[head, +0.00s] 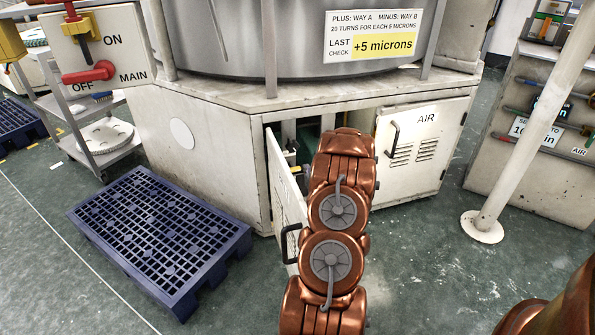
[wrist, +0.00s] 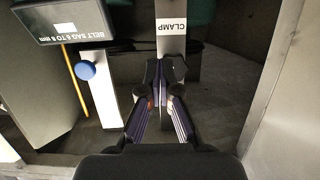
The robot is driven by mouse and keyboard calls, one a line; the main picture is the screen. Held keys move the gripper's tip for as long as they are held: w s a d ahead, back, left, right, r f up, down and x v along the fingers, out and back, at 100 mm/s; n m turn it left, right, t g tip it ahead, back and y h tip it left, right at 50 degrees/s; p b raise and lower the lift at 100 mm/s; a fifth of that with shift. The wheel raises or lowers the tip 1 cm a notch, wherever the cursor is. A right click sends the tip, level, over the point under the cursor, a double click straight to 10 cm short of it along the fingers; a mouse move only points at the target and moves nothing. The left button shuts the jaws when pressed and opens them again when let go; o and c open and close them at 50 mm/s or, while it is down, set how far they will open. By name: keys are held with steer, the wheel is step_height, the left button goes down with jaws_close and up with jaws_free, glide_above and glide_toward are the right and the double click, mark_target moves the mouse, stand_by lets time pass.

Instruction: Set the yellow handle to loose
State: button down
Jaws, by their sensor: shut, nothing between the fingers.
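My gripper (wrist: 165,72) is inside the open cabinet, its fingertips shut and empty in front of a grey upright plate (wrist: 171,45) with an upside-down CLAMP label (wrist: 180,26). The fingers hide the lower part of this plate. No handle clearly marked loose shows. A thin yellow rod (wrist: 73,80) slants down at the left of the wrist view, apart from my gripper; I cannot tell whether it is the yellow handle. In the head view, my arm hides my gripper and most of the cabinet's inside.
A blue knob (wrist: 87,70) on a white post and a dark BELT SAG sign (wrist: 62,22) stand left of my gripper. The open cabinet door (head: 285,190) is left of my arm; the AIR door (head: 422,150) is right. A blue pallet (head: 160,235) lies on the floor.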

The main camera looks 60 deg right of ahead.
steer(key=shift+w, duration=0.1)
steer(key=b, duration=0.3)
glide_above(299, 168)
steer(key=s+a, duration=0.1)
steer(key=a, duration=0.1)
step_height(299, 168, down, 2)
steer(key=shift+s+d+f+b, duration=0.15)
steer(key=shift+f+b, duration=0.55)
steer(key=shift+f, duration=1.5)
steer(key=shift+r+p, duration=0.1)
steer(key=shift+p, duration=0.4)
steer(key=shift+m+p, duration=0.3)
